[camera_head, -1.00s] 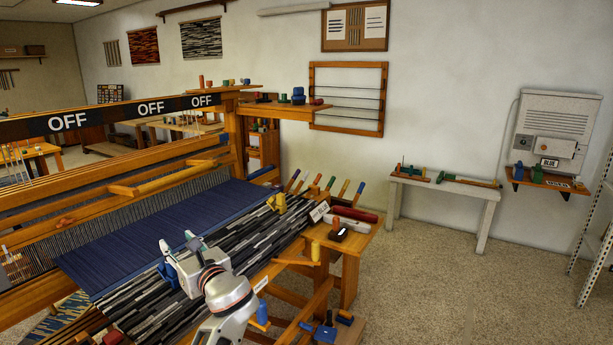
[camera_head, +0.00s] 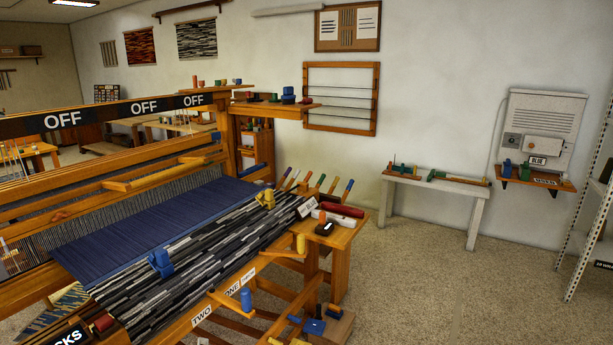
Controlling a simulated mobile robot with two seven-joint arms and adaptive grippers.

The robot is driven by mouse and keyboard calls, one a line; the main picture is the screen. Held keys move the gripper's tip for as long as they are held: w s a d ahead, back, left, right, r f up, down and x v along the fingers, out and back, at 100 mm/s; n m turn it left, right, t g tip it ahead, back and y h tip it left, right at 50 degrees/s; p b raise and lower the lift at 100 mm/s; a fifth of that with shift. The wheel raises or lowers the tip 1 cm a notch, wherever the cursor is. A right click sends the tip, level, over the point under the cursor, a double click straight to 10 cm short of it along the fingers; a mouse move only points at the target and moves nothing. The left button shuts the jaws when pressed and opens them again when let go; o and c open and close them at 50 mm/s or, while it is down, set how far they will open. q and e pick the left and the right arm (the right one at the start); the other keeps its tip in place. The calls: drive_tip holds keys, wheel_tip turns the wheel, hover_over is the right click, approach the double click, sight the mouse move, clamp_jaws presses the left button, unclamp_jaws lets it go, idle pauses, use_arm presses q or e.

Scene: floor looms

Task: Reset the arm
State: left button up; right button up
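Neither of my arms nor grippers shows in the head view now. The wooden floor loom (camera_head: 255,275) fills the left and middle of the view, with blue cloth (camera_head: 150,220) and black-and-grey striped cloth (camera_head: 205,255) stretched on it. A blue block-like piece (camera_head: 160,262) rests on the striped cloth. A yellow piece (camera_head: 265,199) sits at the cloth's far right edge.
A side shelf (camera_head: 345,235) at the loom's right holds several coloured-handled tools and a red roll (camera_head: 341,210). A white bench (camera_head: 436,184) and a grey wall box (camera_head: 541,130) stand by the wall. A shelving rack (camera_head: 590,215) is at far right. The floor between is open.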

use_arm(q)
drive_tip(key=s+d+f+n+h, duration=0.2)
drive_tip(key=s+n, duration=0.3)
drive_tip(key=s, duration=0.3)
drive_tip(key=s+d+f+n+g+h, duration=0.1)
drive_tip(key=s+d+f+n+h, duration=0.1)
drive_tip(key=s+f+n, duration=0.3)
drive_tip(key=s+d+f+n+h, duration=0.2)
drive_tip(key=s+f+n, duration=0.2)
drive_tip(key=s, duration=0.8)
drive_tip(key=shift+d+n+g+h, duration=0.3)
drive_tip(key=shift+n+g+h, duration=0.1)
drive_tip(key=shift+n, duration=0.2)
